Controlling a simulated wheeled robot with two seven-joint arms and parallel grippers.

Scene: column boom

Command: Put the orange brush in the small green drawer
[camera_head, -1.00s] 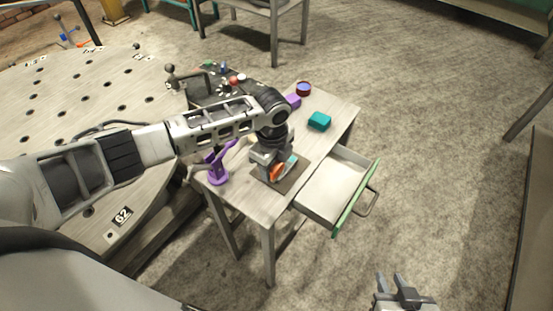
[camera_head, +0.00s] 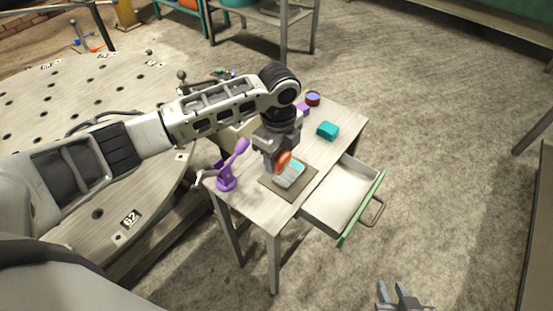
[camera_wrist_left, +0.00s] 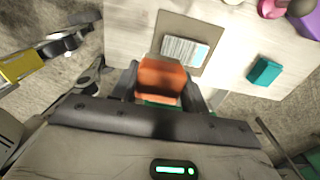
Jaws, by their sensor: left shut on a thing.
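The orange brush (camera_head: 283,161) is between the fingers of my left gripper (camera_head: 279,157), which is shut on it above the small table. In the left wrist view the orange brush (camera_wrist_left: 161,78) fills the gap between the gripper fingers. The small green drawer (camera_head: 361,209) is pulled out from the table's right side, with a green front and a pale, empty-looking inside. My left gripper is to the left of the drawer. My right gripper (camera_head: 399,295) is at the bottom edge with its fingers apart and empty.
Floor to the right is clear.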

